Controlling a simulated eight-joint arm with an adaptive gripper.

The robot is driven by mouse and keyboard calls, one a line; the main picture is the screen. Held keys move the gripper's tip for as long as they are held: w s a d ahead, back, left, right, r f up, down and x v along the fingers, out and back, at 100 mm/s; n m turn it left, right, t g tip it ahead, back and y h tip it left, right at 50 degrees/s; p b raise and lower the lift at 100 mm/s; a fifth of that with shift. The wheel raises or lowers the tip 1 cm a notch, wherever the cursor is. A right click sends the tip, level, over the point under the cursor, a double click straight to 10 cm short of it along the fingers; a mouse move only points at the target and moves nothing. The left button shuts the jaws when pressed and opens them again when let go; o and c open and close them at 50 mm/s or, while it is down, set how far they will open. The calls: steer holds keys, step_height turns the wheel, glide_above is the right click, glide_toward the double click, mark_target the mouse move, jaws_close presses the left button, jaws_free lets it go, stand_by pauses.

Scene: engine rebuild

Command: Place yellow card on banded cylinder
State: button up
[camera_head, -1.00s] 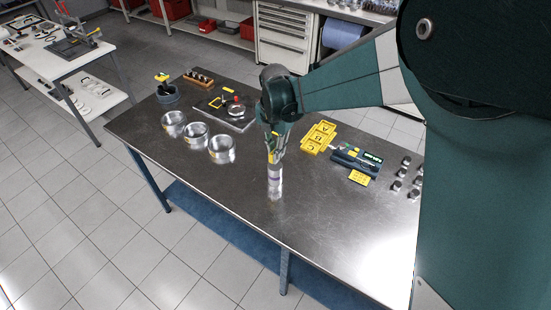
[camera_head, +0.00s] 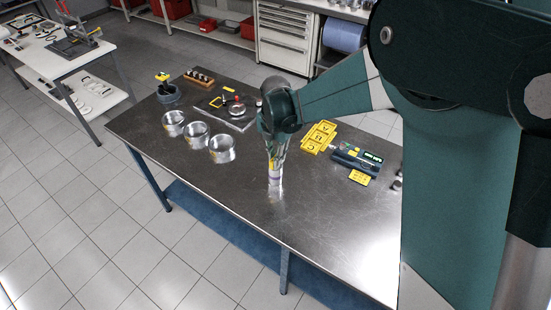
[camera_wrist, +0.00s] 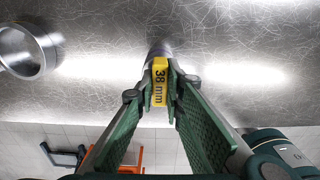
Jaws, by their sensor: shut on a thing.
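My gripper (camera_head: 274,160) is shut on the yellow card (camera_wrist: 160,82), which reads "38 mm" in the wrist view. The fingers (camera_wrist: 160,97) hold it between their tips.
Three shiny rings (camera_head: 196,135) stand left of my gripper on the table (camera_head: 225,205). A yellow tray (camera_head: 319,137) and a dark tray (camera_head: 357,158) with a yellow label (camera_head: 359,178) lie to the right. The table front is clear.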

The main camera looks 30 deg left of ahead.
steer(key=shift+f, duration=0.15)
steer(key=o, duration=0.8)
steer(key=shift+r, duration=6.15)
steer(key=shift+d, duration=0.1)
